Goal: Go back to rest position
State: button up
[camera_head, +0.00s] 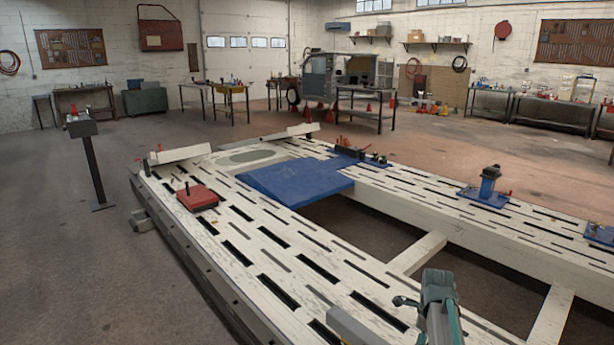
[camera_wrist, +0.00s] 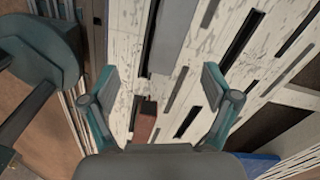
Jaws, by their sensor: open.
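My gripper (camera_wrist: 158,84) is open in the wrist view, its two teal-grey fingers wide apart above the slotted white frame bench (camera_wrist: 127,40). Nothing is clasped between the fingertips. A reddish-brown block-like piece (camera_wrist: 145,124) shows between the fingers, nearer the palm; its lower end is hidden, and I cannot tell whether it touches the gripper. In the head view a teal-grey part of my arm shows at the lower right over the bench (camera_head: 262,228); the fingers cannot be made out clearly there.
A grey bar (camera_wrist: 172,38) lies on the bench and shows in the head view (camera_head: 358,328). A red block (camera_head: 198,197), a blue plate (camera_head: 295,180) and a blue-based fixture (camera_head: 488,188) sit farther along. A dark pedestal (camera_head: 95,165) stands left on open floor.

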jog(key=s+a+f+n, duration=1.3)
jog(key=a+f+n, duration=0.25)
jog(key=n, duration=0.85)
jog(key=s+f+g+b, duration=0.4)
jog(key=s+f+b, duration=0.1)
jog(key=s+f, duration=0.95)
jog(key=s+f+g+b, duration=0.45)
jog(key=s+f, duration=0.75)
jog(key=s, duration=0.6)
notch_tip(320, 180, up, 15)
jog(key=w+t+p, duration=0.1)
jog(key=w+p, duration=0.1)
jog(key=p, duration=1.4)
jog(key=shift+w+a+r+n+t+p, duration=0.2)
jog(key=shift+w+a+n+t+p, duration=0.1)
jog(key=shift+w+a+t+p, duration=0.1)
